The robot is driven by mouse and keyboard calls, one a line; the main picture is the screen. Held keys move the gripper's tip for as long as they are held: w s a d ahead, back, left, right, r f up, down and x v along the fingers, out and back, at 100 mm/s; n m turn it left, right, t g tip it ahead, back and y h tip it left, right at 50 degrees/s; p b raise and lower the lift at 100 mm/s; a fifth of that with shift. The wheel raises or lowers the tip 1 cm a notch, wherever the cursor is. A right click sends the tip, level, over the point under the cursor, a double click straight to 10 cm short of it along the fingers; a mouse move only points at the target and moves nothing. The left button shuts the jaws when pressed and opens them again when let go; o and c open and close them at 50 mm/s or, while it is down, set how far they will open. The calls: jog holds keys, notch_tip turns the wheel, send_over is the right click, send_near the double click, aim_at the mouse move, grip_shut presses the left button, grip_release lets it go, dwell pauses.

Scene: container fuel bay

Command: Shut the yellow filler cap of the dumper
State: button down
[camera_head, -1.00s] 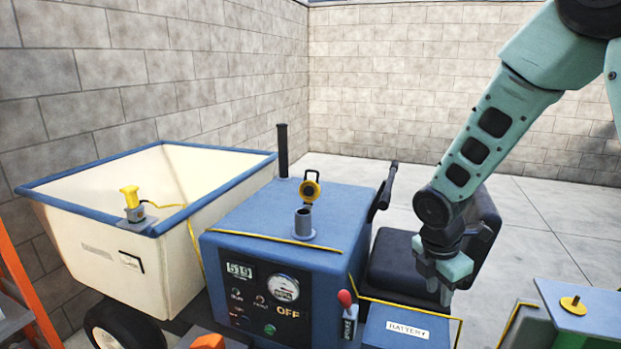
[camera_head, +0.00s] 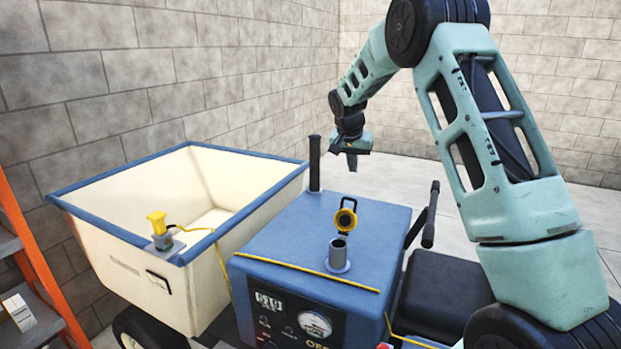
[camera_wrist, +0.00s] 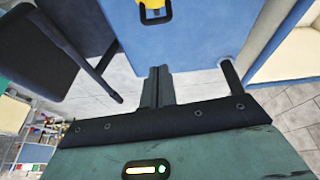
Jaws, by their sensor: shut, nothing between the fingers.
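The yellow filler cap (camera_head: 346,217) stands raised on its hinge, tilted up behind the grey filler neck (camera_head: 338,255) on top of the dumper's blue body (camera_head: 290,228). The neck's mouth shows open. In the wrist view the yellow cap (camera_wrist: 153,10) is partly cut off at the top edge. My gripper (camera_head: 352,162) is shut and empty, above and behind the blue body in the head view, apart from the cap. Its closed fingers (camera_wrist: 157,82) point toward the body's far side in the wrist view.
A black upright pipe (camera_head: 314,163) stands at the body's back left corner. The cream skip (camera_head: 120,270) with a yellow-handled fitting (camera_head: 158,228) is at the left. A black lever (camera_head: 430,215) and seat (camera_head: 445,290) are at the right. An orange frame (camera_head: 35,260) stands far left.

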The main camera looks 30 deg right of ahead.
jog(key=w, duration=0.1)
jog(key=m+p, duration=0.1)
jog(key=p, duration=0.5)
send_over(347, 214)
jog(key=w+d, duration=0.2)
jog(key=w, duration=0.1)
jog(key=shift+f, duration=4.35)
jog(key=shift+f+b, duration=0.15)
jog(key=shift+b, duration=0.3)
jog(key=shift+s+a+b, duration=0.15)
jog(key=shift+a+b, duration=0.1)
jog(key=shift+b, duration=0.3)
jog(key=shift+h+b, duration=0.3)
